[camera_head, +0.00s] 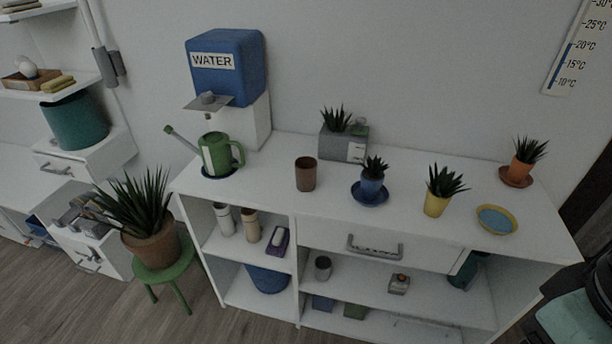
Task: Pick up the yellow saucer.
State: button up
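The yellow saucer (513,231) lies flat on the white desk top (400,225), toward its right front. Its rim is yellow and its inside looks blue. No plant stands in it. A yellow pot with a spiky plant (436,206) stands just left of it, apart from it and directly on the desk top. I cannot make out my gripper in the camera_head view.
A blue pot (371,186) stands on a blue saucer, an orange pot (523,170) on a brown saucer. A brown cup (305,175), grey planter (333,144), green watering can (216,158) and water tank (228,80) stand further left. A dark shape fills the lower right corner.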

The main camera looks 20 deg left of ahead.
aim_at(496, 220)
jog(key=i+j+z, duration=0.1)
jog(key=j, duration=0.3)
jog(key=i+j, duration=0.15)
jog(key=j, duration=0.25)
jog(key=i+j+z, duration=0.15)
jog(key=j, duration=0.6)
jog(key=i+z, duration=0.05)
